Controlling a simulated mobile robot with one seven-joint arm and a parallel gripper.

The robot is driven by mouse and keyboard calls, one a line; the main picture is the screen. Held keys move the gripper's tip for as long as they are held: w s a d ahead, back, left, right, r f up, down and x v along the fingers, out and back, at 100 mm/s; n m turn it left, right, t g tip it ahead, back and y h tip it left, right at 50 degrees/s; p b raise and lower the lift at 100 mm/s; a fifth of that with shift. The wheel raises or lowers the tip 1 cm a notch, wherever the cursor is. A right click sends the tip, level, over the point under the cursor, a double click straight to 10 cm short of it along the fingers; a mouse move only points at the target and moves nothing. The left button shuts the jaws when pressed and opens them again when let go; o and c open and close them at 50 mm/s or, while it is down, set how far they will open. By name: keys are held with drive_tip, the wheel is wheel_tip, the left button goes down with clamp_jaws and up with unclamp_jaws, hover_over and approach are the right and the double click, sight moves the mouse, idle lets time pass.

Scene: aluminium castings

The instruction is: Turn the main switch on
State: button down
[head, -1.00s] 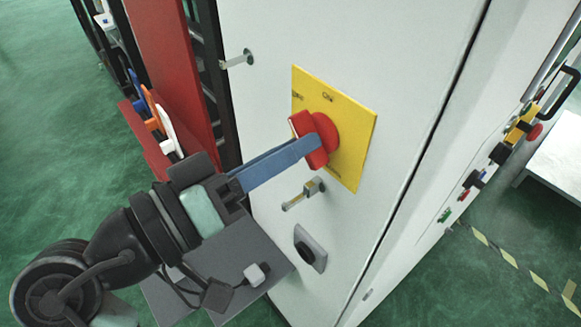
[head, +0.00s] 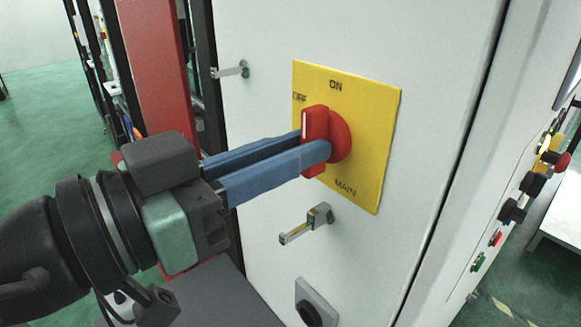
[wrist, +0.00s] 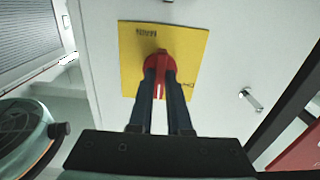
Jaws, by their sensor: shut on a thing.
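The main switch is a red rotary knob (head: 316,140) on a yellow plate (head: 365,170) marked ON at the top, OFF at the upper left and MAIN below. Its grip bar stands about upright in the head view, with a white line on its upper part. My gripper (head: 315,150) is shut on the bar, one blue finger on each side. In the wrist view the red knob (wrist: 158,62) sits between the fingertips, with its white line running down the picture. The fingers hide part of the bar.
The plate is on a pale cabinet door (head: 260,195). A small metal latch (head: 310,223) and a black round fitting (head: 310,305) lie below it; another latch (head: 230,70) is at upper left. A red post (head: 155,60) stands left, and buttons (head: 510,210) line the right side.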

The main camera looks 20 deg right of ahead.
idle(0.5)
drive_tip(key=c, duration=0.9)
unclamp_jaws()
drive_tip(key=shift+o, duration=0.2)
drive_tip(key=b+v, duration=0.2)
drive_tip(key=v, duration=1.1)
